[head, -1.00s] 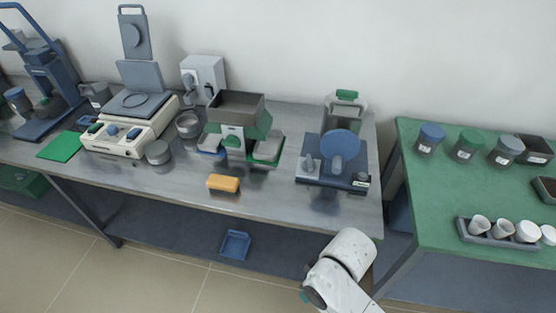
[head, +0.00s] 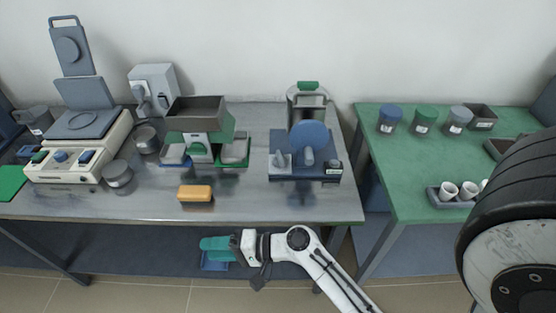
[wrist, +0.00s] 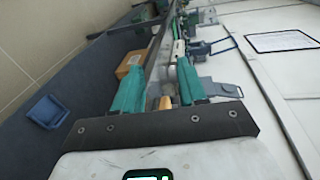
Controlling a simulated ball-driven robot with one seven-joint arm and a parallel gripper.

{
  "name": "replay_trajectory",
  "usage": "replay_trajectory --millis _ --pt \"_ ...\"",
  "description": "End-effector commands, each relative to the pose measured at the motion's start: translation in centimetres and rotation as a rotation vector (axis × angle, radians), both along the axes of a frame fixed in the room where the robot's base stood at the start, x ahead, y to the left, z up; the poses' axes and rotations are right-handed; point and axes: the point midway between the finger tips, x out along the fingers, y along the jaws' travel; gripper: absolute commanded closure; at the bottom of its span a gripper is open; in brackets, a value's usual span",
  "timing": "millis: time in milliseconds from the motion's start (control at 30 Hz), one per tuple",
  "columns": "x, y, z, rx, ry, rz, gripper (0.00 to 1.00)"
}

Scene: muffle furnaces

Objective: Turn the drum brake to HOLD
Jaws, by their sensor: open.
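A device with a round blue disc (head: 309,135) stands on a dark blue base (head: 290,171) at the right end of the steel bench. Small grey upright parts stand in front of the disc and at its left, and a small dark label plate sits at the base's front right. No marking HOLD can be read, and I cannot tell which part is the brake. My gripper (head: 203,249) has teal fingers. It is in front of the bench, left of and lower in the picture than the device, pointing left. In the wrist view my gripper (wrist: 162,66) is open and empty.
An orange block (head: 195,193) lies near the front of the steel bench (head: 240,207). A hopper-topped device (head: 198,112) and a cream balance-like unit (head: 75,145) stand further left. The green table (head: 408,170) holds lidded jars and cups. A blue tray (wrist: 47,111) lies below.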

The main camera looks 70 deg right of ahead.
Motion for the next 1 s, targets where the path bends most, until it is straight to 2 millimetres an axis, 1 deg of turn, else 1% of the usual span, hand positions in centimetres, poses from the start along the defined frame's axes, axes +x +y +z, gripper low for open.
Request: replay_trajectory --millis 33,67,100,167,200,233,267,300,333,400,500,600,733,867,1000 --pt "0.7 -2.2 0.5 0.115 -0.05 -0.103 0.58" --pt "1.0 -3.5 0.9 0.188 -0.083 -0.164 0.58" --pt "1.2 -5.4 1.4 0.284 -0.124 -0.244 0.58" --pt "1.2 -8.4 2.0 0.432 -0.185 -0.364 0.58" --pt "1.0 -10.5 2.2 0.532 -0.227 -0.444 0.58" --pt "0.7 -12.2 2.3 0.608 -0.258 -0.504 0.58" --pt "0.3 -13.8 2.3 0.684 -0.289 -0.564 0.58" --pt "-0.4 -16.0 2.1 0.788 -0.331 -0.643 0.58" --pt "-1.0 -17.6 1.9 0.864 -0.361 -0.699 0.58" --pt "-2.5 -21.0 1.0 1.037 -0.428 -0.824 0.58" --pt "-4.8 -24.7 -0.5 1.253 -0.511 -0.968 0.58" --pt "-6.6 -26.8 -1.9 1.407 -0.566 -1.062 0.58" --pt "-7.7 -28.1 -2.8 1.511 -0.603 -1.121 0.58" --pt "-7.6 -28.8 -2.9 1.535 -0.612 -1.132 0.58" --pt "-6.5 -30.1 -2.7 1.534 -0.61 -1.129 0.58"
